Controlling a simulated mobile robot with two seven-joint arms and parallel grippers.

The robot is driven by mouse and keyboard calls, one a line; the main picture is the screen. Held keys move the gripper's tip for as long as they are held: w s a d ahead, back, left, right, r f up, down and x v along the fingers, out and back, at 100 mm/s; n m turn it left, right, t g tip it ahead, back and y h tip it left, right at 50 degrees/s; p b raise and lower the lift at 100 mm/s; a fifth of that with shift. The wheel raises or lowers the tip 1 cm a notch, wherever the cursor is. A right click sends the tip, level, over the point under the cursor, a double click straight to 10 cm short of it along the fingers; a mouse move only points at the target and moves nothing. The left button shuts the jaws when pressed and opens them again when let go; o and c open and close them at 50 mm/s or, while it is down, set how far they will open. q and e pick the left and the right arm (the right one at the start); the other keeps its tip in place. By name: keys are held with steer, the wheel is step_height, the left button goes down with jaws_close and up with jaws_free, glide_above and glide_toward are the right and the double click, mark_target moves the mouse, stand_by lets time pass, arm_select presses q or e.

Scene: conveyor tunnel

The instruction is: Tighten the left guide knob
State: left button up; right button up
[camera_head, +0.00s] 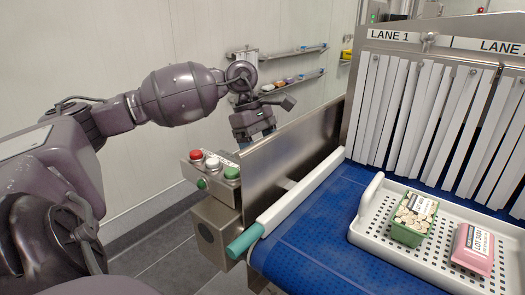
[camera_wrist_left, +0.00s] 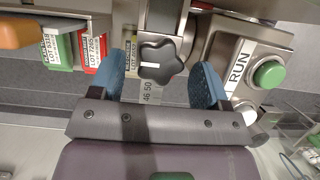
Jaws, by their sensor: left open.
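The guide knob (camera_wrist_left: 158,63), a black star-shaped knob with a white mark, shows in the left wrist view on a metal bracket. My left gripper (camera_wrist_left: 163,78) is open, with one blue fingertip on each side of the knob. There is a visible gap to the knob on both sides; the depth between them is hard to tell. In the head view my left gripper (camera_head: 253,122) is behind the steel side wall (camera_head: 290,145) of the conveyor, and the knob is hidden there. My right gripper is not in view.
A control box (camera_head: 212,172) with red, white and green buttons is close to the left gripper; its RUN label (camera_wrist_left: 238,65) shows in the wrist view. A white tray (camera_head: 365,235) with two punnets sits on the blue belt (camera_head: 310,230). White strip curtains (camera_head: 420,110) hang behind.

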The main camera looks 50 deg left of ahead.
arm_select(q)
steer(key=v, duration=0.9)
steer(key=shift+a+r, duration=0.15)
steer(key=shift+r, duration=0.25)
steer(key=shift+s, duration=0.1)
